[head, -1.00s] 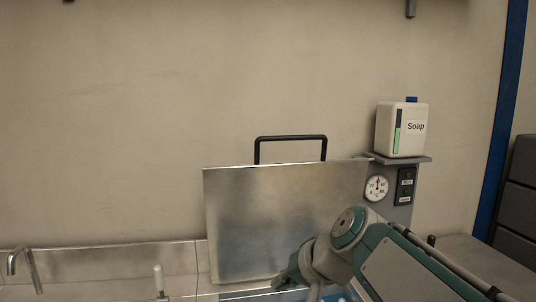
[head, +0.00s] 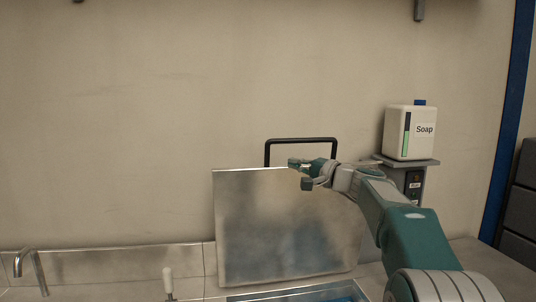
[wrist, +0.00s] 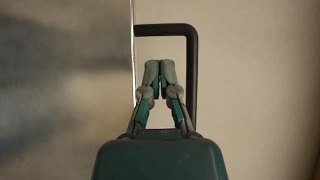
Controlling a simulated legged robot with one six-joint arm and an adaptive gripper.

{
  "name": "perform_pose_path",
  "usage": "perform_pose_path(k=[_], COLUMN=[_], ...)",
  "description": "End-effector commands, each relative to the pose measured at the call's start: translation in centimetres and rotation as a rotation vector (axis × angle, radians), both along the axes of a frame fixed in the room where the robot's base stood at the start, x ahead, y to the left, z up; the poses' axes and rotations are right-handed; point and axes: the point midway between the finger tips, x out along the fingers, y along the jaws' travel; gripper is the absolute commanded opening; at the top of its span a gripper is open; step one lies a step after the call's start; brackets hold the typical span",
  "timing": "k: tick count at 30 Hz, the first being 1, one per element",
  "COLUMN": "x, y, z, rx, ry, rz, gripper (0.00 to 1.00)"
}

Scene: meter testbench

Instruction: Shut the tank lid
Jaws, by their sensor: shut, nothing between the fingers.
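The tank lid (head: 270,225) is a flat metal panel standing upright, open, at the back of the tank (head: 300,293). A black bar handle (head: 300,141) rises from its top edge. In the wrist view the lid (wrist: 65,90) fills the left side and its handle (wrist: 193,60) loops out to the right. My gripper (head: 293,164) is at the lid's top edge, below the handle bar in the head view. In the wrist view my gripper (wrist: 160,68) is shut, with its fingertips together and empty, appearing within the handle's outline. I cannot tell whether it touches the lid.
A soap container (head: 409,133) stands on a small shelf (head: 420,162) right of the lid, above a control panel partly hidden by my arm. A tap (head: 32,265) and a white-topped lever (head: 168,280) are at the left.

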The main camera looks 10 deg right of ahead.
Motion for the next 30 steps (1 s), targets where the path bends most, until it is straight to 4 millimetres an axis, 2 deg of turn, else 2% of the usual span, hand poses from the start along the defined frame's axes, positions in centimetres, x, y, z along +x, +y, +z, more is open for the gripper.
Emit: perform_pose_path(k=[2,5,14,21,30], x=[0.4,0.9,4.6,7.1,8.2], y=[-0.8,-0.7,2.9,4.7,5.6], z=[0.2,0.3,0.7,1.1,1.3], rx=[0.021,0.029,0.024,0.024,0.025], ry=[-0.012,-0.017,-0.017,-0.017,-0.017], rz=[-0.006,-0.007,-0.004,-0.006,-0.007], gripper=[0.0,0.0,0.0,0.0,0.0])
